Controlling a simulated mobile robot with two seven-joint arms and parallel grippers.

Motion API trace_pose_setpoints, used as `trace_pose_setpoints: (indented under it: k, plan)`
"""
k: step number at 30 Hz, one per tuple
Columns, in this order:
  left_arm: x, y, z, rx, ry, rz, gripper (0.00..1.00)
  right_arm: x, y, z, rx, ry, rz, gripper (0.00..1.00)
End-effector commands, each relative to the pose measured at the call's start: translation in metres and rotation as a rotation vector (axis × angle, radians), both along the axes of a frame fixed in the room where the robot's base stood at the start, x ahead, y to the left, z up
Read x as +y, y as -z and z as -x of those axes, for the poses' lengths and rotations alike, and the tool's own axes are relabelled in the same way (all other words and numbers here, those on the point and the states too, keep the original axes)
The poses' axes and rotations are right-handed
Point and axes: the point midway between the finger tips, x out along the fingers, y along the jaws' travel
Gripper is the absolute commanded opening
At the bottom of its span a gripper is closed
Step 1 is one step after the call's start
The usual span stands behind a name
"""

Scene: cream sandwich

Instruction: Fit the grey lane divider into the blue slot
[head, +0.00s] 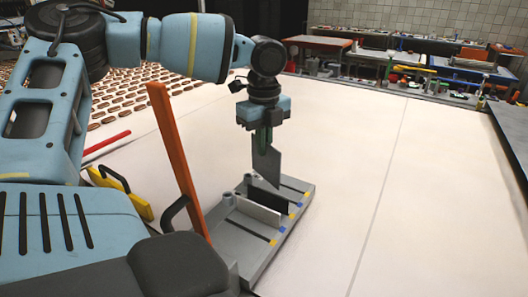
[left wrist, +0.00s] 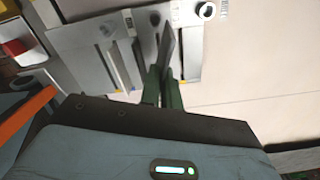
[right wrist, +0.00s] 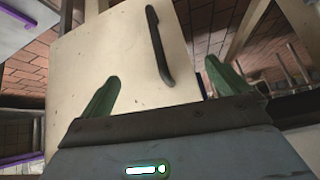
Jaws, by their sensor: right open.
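The grey lane divider (head: 267,165) hangs below my left gripper (head: 265,138), which is shut on its top. It also shows edge-on between the green fingers in the left wrist view (left wrist: 166,45). Its pointed lower corner is over the far part of the grey slotted base (head: 240,243); I cannot tell whether it touches. Small blue and yellow marks line the base's right edge; one blue mark (head: 282,229) lies by the standing pale divider. My right gripper (right wrist: 162,90) is open and empty in the right wrist view.
A pale divider (head: 257,212) and a dark one (head: 268,197) stand on the base. An orange post (head: 177,155) and a yellow handled piece (head: 128,194) are to its left. The white table (head: 350,160) is clear at right. A cream panel (right wrist: 120,50) with a black handle faces my right gripper.

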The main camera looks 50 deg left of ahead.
Motion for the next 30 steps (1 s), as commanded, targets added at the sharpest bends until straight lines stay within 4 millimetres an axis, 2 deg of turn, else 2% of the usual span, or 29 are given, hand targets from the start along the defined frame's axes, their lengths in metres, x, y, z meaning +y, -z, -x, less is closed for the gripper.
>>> trace_pose_setpoints:
  k: [7, 23, 24, 28, 30]
  plan:
    - [0.0, 0.03, 0.001, 0.002, 0.0, 0.001, 0.0, 0.0, -0.003, -0.005, -0.011, 0.0, 0.0, 1.0]
    - [0.0, 0.039, 0.0, 0.001, 0.001, 0.001, 0.0, 0.0, 0.003, 0.006, 0.012, 0.0, 0.0, 1.0]
    - [0.0, 0.039, 0.0, 0.0, 0.001, 0.0, 0.08, 0.0, 0.003, 0.006, 0.012, 0.0, 0.0, 1.0]
    - [0.0, 0.038, 0.0, 0.0, 0.001, 0.0, 0.25, 0.0, 0.003, 0.006, 0.012, 0.0, 0.0, 1.0]
    - [0.0, 0.038, 0.0, 0.0, 0.001, 0.0, 0.26, 0.0, 0.003, 0.006, 0.012, 0.0, 0.0, 1.0]
